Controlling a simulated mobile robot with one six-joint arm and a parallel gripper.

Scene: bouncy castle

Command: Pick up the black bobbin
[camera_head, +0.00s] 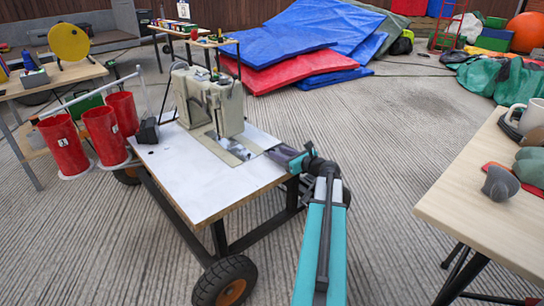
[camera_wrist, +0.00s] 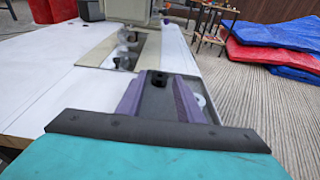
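A small black piece that looks like the black bobbin (camera_wrist: 158,79) lies just beyond the gap between my fingertips in the wrist view. It is on a grey surface and I cannot make out its full shape. My gripper (camera_wrist: 160,98) has its two purple fingers apart, with a grey strip showing between them. In the head view my gripper (camera_head: 288,157) is low at the right edge of the white-topped sewing table (camera_head: 200,190). The bobbin cannot be made out there.
A beige sewing machine (camera_head: 208,100) stands on the table behind my gripper. Red buckets (camera_head: 103,135) hang at the left. A wooden table (camera_head: 470,205) with a mug (camera_head: 533,120) is at the right. Open floor (camera_head: 390,150) lies between the tables.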

